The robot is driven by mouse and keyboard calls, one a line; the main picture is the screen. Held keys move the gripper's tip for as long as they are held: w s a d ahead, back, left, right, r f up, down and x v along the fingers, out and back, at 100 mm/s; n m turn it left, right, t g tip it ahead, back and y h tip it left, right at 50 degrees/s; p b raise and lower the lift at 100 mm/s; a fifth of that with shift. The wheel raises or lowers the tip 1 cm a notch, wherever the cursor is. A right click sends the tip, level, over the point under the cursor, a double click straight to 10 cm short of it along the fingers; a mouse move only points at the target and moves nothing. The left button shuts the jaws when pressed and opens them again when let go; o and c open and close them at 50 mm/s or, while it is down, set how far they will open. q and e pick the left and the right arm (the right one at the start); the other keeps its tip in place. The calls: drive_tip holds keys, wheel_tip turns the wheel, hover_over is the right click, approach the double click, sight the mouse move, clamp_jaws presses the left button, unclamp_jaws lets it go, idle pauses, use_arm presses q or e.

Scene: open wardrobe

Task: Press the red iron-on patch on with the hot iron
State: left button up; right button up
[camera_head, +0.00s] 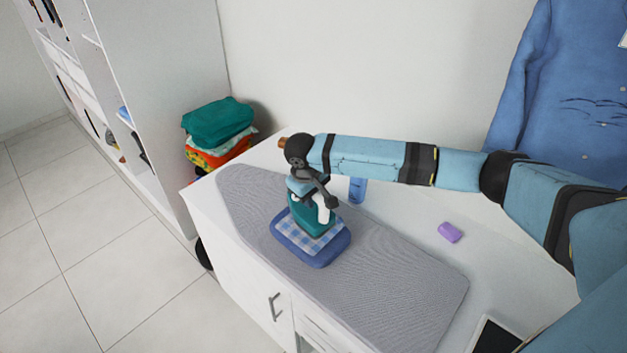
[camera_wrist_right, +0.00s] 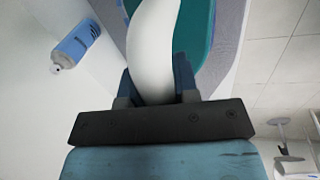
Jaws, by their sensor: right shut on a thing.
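The teal iron (camera_head: 309,219) with a white handle (camera_wrist_right: 155,45) stands over a blue-and-white checked cloth (camera_head: 287,233). The cloth lies on a folded blue fabric piece (camera_head: 322,262) on the grey ironing board (camera_head: 400,290). My right gripper (camera_head: 322,197) is shut on the iron's handle; the fingers also show on either side of it in the right wrist view (camera_wrist_right: 155,88). I cannot tell whether the iron's sole touches the cloth. No red patch shows; anything under the iron or cloth is hidden. My left gripper is not in view.
A blue bottle (camera_head: 358,191) stands behind the board, and a purple block (camera_head: 449,232) lies to its right. Folded clothes (camera_head: 218,125) are stacked at the back left. A dark flat panel (camera_head: 496,338) is at the bottom right. The board's right half is clear.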

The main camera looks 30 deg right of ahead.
sight(315, 205)
drive_tip(key=shift+w+d+f+n, duration=0.1)
drive_tip(key=shift+w+d+n, duration=0.2)
drive_tip(key=shift+w+d, duration=0.65)
drive_tip(key=shift+d+f, duration=0.2)
drive_tip(key=shift+w+f, duration=0.1)
drive_tip(key=shift+f, duration=0.15)
drive_tip(key=shift+a+f, duration=0.1)
drive_tip(key=shift+f, duration=0.45)
wheel_tip(315, 205, down, 2)
drive_tip(key=shift+f+b, duration=0.25)
drive_tip(key=shift+b, duration=0.4)
drive_tip(key=shift+f+b, duration=0.4)
drive_tip(key=shift+f, duration=0.05)
drive_tip(key=shift+f+b, duration=0.45)
drive_tip(key=shift+b, duration=0.15)
drive_tip(key=shift+f, duration=0.1)
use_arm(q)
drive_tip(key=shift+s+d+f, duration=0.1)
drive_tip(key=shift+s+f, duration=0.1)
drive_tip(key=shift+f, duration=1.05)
